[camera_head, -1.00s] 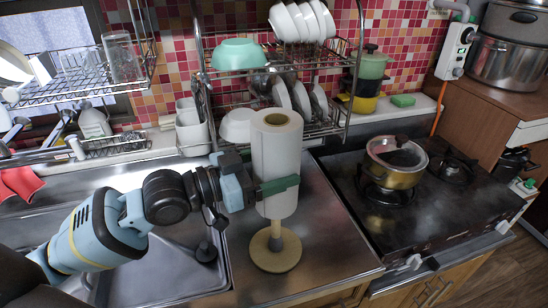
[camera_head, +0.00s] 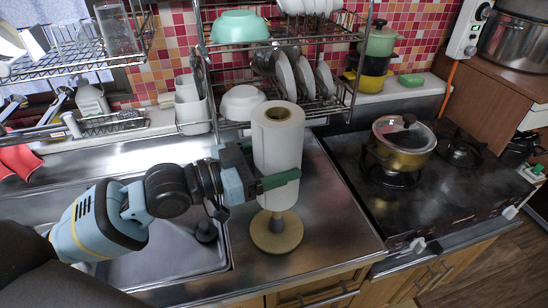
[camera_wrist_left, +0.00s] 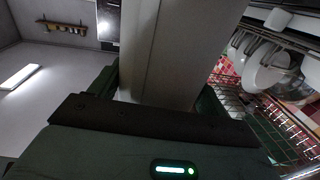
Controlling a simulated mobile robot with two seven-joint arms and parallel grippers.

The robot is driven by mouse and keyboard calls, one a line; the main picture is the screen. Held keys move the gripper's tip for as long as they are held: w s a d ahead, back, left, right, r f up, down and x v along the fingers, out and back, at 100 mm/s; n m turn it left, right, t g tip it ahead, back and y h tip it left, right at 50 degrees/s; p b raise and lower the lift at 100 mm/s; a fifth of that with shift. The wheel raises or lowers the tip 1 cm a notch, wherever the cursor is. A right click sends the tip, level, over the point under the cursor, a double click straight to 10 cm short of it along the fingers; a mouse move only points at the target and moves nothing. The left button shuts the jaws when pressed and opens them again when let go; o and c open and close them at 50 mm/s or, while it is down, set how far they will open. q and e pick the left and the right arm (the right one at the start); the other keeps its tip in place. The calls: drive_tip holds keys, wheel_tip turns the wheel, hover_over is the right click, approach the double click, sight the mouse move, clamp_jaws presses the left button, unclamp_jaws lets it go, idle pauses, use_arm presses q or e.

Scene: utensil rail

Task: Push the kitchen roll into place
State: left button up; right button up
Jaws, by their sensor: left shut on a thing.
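The white kitchen roll (camera_head: 277,150) stands upright above a wooden holder with a round base (camera_head: 262,238) on the steel counter. A short stretch of the holder's post (camera_head: 277,222) shows between the roll's lower end and the base, so the roll is clear of the base. How far the post reaches inside the roll is hidden. My left gripper (camera_head: 277,180) is shut on the roll's lower half, coming from the left, with a green finger across its front. The roll (camera_wrist_left: 185,50) also fills the middle of the left wrist view. My right gripper is not in view.
A dish rack (camera_head: 340,110) with bowls and plates stands close behind the roll. The sink (camera_head: 175,255) lies to the left. A stove with a pot (camera_head: 403,160) is to the right. The counter right of the holder is clear.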

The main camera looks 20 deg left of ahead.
use_arm(q)
drive_tip(key=shift+f+b, duration=0.4)
drive_tip(key=shift+f, duration=0.5)
drive_tip(key=shift+f+b, duration=0.55)
drive_tip(key=shift+f, duration=0.75)
drive_tip(key=shift+f+b, duration=1.85)
drive_tip(key=shift+f, duration=1.95)
drive_tip(key=o, duration=1.1)
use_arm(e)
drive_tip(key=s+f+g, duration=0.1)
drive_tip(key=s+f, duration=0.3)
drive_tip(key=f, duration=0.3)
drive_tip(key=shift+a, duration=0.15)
use_arm(q)
drive_tip(key=v, duration=0.7)
drive_tip(key=shift+s+a+b, duration=0.25)
drive_tip(key=shift+b, duration=0.05)
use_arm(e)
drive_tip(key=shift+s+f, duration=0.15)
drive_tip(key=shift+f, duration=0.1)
